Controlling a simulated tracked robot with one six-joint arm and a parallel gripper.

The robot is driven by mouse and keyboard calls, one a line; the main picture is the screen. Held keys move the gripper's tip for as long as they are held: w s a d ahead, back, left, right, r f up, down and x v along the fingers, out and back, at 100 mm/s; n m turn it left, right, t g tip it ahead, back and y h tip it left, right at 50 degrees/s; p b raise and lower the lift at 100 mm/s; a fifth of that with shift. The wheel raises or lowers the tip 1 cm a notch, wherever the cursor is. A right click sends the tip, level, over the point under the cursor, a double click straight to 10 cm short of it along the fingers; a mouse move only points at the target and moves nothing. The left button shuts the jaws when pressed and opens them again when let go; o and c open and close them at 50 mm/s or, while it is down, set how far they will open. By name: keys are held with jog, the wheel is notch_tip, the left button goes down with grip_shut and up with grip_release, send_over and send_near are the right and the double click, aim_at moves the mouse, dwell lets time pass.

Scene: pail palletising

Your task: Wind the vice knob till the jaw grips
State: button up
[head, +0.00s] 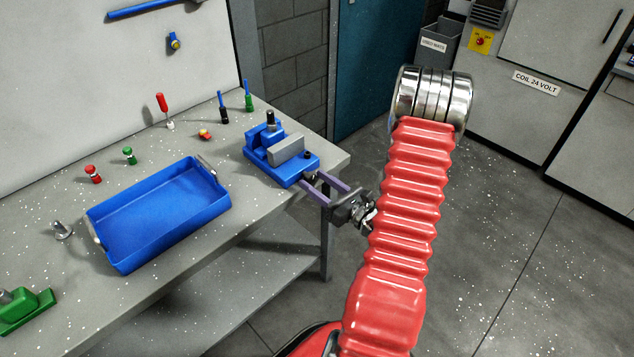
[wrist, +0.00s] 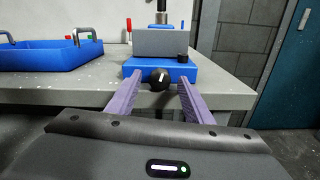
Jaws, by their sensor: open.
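The blue vice (head: 272,148) stands near the right end of the bench, with a grey jaw block (head: 287,150) on it. In the wrist view the vice (wrist: 140,70) is straight ahead, and its round black knob (wrist: 159,78) faces me at the front. My gripper (head: 319,184) is open at the bench edge. Its two purple fingers also show in the wrist view (wrist: 159,88), one on each side of the knob, with gaps between. Whether the fingertips reach past the knob is hard to tell. In the head view the knob is not clearly visible.
A blue tray (head: 158,215) with metal handles lies left of the vice. Several small items, such as a red-handled tool (head: 162,106) and a green knobbed part (head: 129,156), stand behind it. A green block (head: 25,310) is at near left. The floor (head: 520,230) right of the bench is clear.

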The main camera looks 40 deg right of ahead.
jog(key=shift+w, duration=0.15)
jog(key=shift+c, duration=0.2)
jog(key=c, duration=1)
jog(key=shift+c, duration=0.2)
jog(key=shift+m, duration=0.3)
jog(key=shift+m, duration=0.5)
jog(key=o, duration=1.1)
